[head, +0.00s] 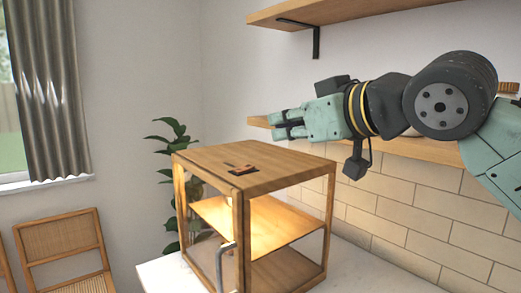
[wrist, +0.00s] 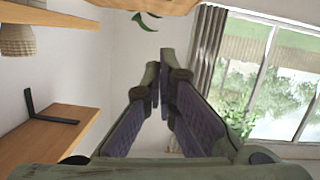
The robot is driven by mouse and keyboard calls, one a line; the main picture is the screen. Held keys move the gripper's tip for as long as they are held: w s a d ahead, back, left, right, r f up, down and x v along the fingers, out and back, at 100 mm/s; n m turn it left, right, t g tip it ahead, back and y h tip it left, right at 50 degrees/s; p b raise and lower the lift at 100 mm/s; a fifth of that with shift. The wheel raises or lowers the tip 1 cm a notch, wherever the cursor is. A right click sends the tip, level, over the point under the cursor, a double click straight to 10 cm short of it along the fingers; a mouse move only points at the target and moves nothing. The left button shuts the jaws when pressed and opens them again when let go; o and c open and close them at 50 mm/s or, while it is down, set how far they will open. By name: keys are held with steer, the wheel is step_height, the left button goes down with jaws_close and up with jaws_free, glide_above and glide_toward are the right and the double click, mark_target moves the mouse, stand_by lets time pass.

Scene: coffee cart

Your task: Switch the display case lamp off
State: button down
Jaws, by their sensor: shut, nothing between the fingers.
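The wooden display case (head: 190,154) stands on a white counter in the head view, with open sides and an inner shelf. Warm light glows inside it, so its lamp is lit; the lamp itself is mostly hidden. A small dark plate with an orange-brown piece, looking like a switch (head: 241,170), sits on the case top. My gripper (head: 275,126) is shut and empty, above and to the right of the switch, apart from the case. In the wrist view its fingertips (wrist: 160,58) are close together. A wooden surface at that view's top edge appears to be the case top (wrist: 150,4).
A lower wall shelf (head: 400,149) runs behind my gripper, and an upper shelf (head: 330,12) with a black bracket is above. A plant (head: 170,138) stands behind the case. A rattan chair (head: 62,240) and a curtained window are at left. The air above the case is clear.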

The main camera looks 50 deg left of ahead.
steer(key=shift+s, duration=0.1)
steer(key=b, duration=0.2)
glide_above(254, 172)
steer(key=f, duration=0.1)
steer(key=s+f, duration=0.1)
steer(key=shift+f, duration=0.3)
steer(key=f+b, duration=0.2)
steer(key=shift+w+f, duration=0.25)
steer(key=shift+f, duration=0.05)
steer(key=shift+w+f+b, duration=0.1)
steer(key=shift+f+b, duration=0.55)
steer(key=shift+b, duration=0.05)
steer(key=shift+s+r, duration=0.1)
steer(key=shift+s, duration=0.1)
steer(key=shift+s+g, duration=0.1)
steer(key=shift+g, duration=0.3)
steer(key=shift+w+f+m+p, duration=0.35)
steer(key=shift+w+f+m, duration=0.05)
steer(key=shift+f, duration=0.05)
steer(key=shift+r, duration=0.1)
